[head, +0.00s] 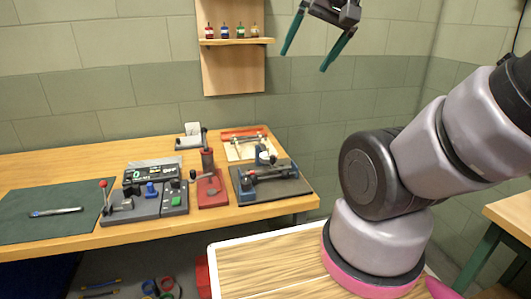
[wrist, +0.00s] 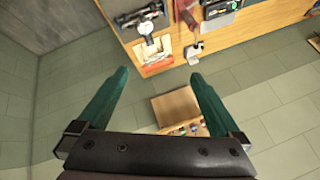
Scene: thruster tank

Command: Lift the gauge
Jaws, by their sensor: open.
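What looks like the gauge, a small round pale dial (head: 264,157), is on the workbench (head: 150,230), at the back of the right-hand group of equipment. It is partly hidden by the dark fixture in front of it. In the wrist view the gauge (wrist: 146,28) shows near the top, beside a pale board with red edging. My gripper (head: 304,60) is high above the bench, near the wall and well apart from the gauge. Its two green fingers are spread with nothing between them, also in the wrist view (wrist: 160,73).
A dark fixture (head: 270,190) holds a metal cylinder at the bench's right end. A red press (head: 212,190), a control panel (head: 160,178) and a green mat (head: 45,225) lie left of it. A wall shelf (head: 235,41) carries several small bottles near my gripper.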

